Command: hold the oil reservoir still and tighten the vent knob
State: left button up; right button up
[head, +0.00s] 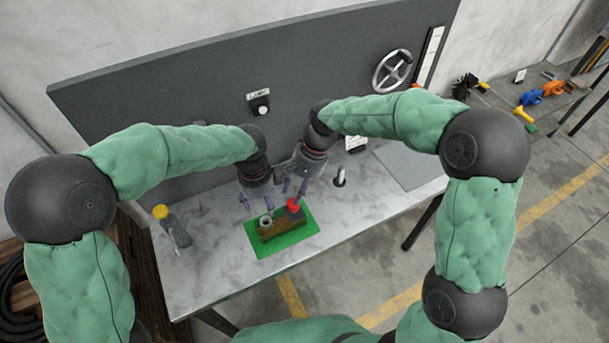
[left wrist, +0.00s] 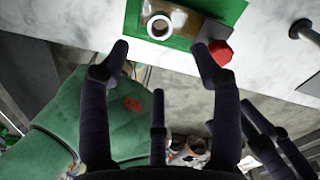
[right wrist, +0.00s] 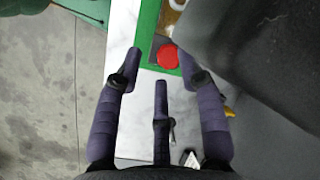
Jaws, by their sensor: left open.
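The oil reservoir (head: 275,232) is a brownish block on a green mat (head: 257,248). A pale ring-shaped opening tops its left part, and this ring (left wrist: 158,26) shows in the left wrist view. The red vent knob (head: 294,205) is at its right end; it also shows in the left wrist view (left wrist: 221,52) and right wrist view (right wrist: 168,57). My left gripper (head: 256,202) is open and empty above the reservoir's left part. My right gripper (head: 295,187) has its fingers spread above the knob, which appears between the fingertips. I cannot tell whether they touch it.
The marble-topped table (head: 210,255) has free room left of the mat. A yellow-topped device (head: 170,225) stands at its left end. A small upright post (head: 340,178) and a grey plate (head: 405,165) are to the right. A grey panel (head: 190,95) closes off the back.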

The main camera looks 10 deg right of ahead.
aim_at(266, 224)
pick_arm(q)
notch_tip(266, 224, down, 11)
jog(key=shift+r, duration=0.1)
pick_arm(e)
jog(key=w+d+m, duration=0.1)
jog(key=m, duration=0.1)
jog(key=w+m, duration=0.1)
jog(key=m, duration=0.2)
jog(key=w+d+m, duration=0.1)
jog(key=m, duration=0.2)
jog(key=shift+w+d+r, duration=0.15)
jog(key=shift+w+d, duration=0.15)
jog(key=shift+d, duration=0.05)
pick_arm(q)
grip_shut()
dwell(0.6)
